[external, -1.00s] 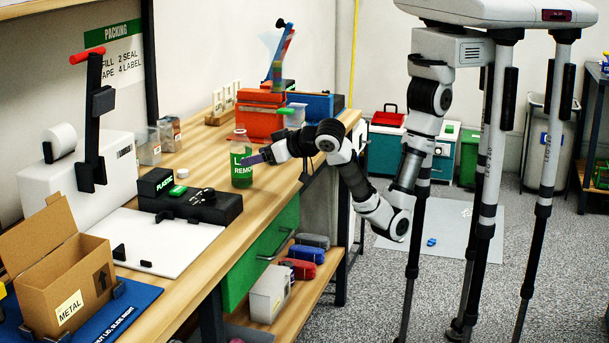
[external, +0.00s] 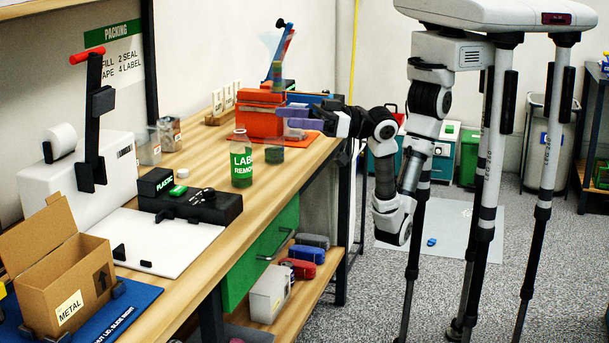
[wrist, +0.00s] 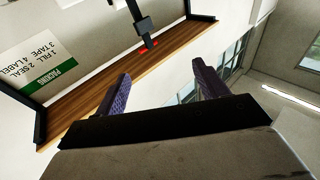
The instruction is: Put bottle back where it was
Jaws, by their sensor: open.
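The bottle (external: 241,165), clear at the neck with a green label reading "LABEL REMO…", stands upright on the wooden workbench (external: 200,155), behind the black-and-white sealer. My gripper (external: 292,117) is in the air to the right of the bottle and higher in the picture, clear of it. Its two purple fingers also show in the wrist view (wrist: 163,88), spread wide with nothing between them. The bottle is not in the wrist view, which faces the wall and an upper shelf.
A small dark round container (external: 274,154) sits right of the bottle. An orange box (external: 259,120) stands behind, partly hidden by my gripper. The sealer's black unit (external: 205,205) and an open cardboard box (external: 65,270) are nearer the camera.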

